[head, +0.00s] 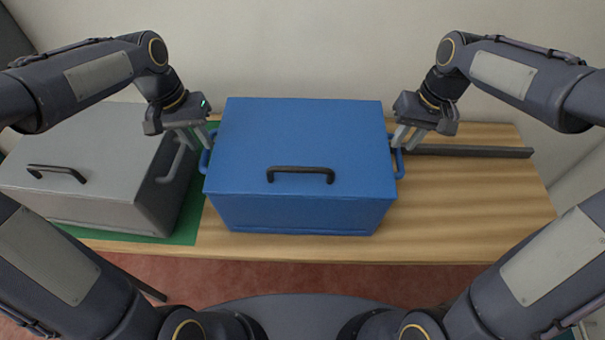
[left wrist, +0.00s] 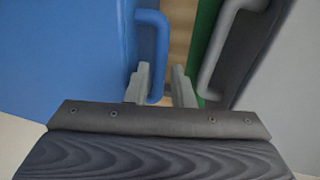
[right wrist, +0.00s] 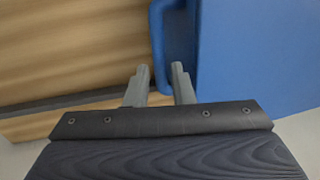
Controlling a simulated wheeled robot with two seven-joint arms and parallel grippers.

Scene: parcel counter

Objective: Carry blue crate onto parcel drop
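The blue crate (head: 300,150), with a closed lid and a black lid handle (head: 300,174), stands level on the wooden counter. It has a blue handle on each side. My left gripper (head: 197,140) is open at the left handle, whose bar (left wrist: 152,35) lies between the fingers in the left wrist view. My right gripper (head: 407,138) is open at the right handle, whose bar (right wrist: 162,40) lies between the fingers in the right wrist view. A green mat (head: 188,218), which seems to be the parcel drop, lies to the left, mostly covered by a grey crate.
The grey crate (head: 90,160) stands on the green mat, close to the blue crate's left side. A dark bar (head: 470,151) lies on the counter (head: 480,205) at the right. The counter right of the blue crate is otherwise clear. A pale wall rises behind.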

